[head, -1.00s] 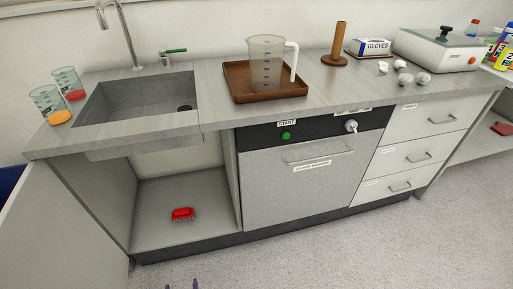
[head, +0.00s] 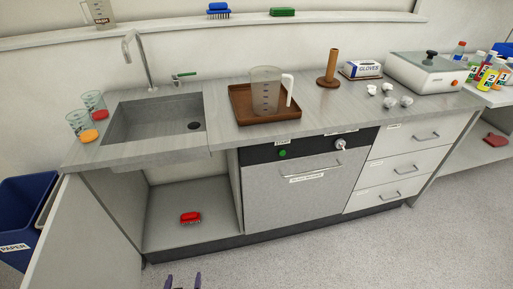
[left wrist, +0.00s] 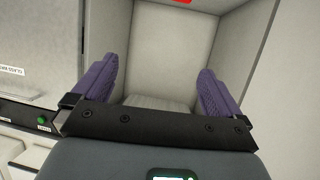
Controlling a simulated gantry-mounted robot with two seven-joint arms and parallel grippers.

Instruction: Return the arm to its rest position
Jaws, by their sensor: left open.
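My left gripper (head: 183,281) shows at the bottom edge of the head view as two purple fingertips, in front of the cabinet and low over the floor. In the left wrist view my left gripper (left wrist: 158,70) has its purple fingers wide apart with nothing between them. Beyond them is the open compartment under the sink. A red brush (head: 190,217) lies on that compartment's floor, apart from the gripper. A red thing (left wrist: 180,2) is cut off at the top of the wrist view. My right gripper is not in view.
The open cabinet door (head: 88,235) stands left of the gripper, with a blue bin (head: 22,205) beyond it. The glass washer (head: 290,195) is to the right. A jug (head: 264,92) stands in a brown tray (head: 241,112) on the counter. The floor (head: 330,255) in front is clear.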

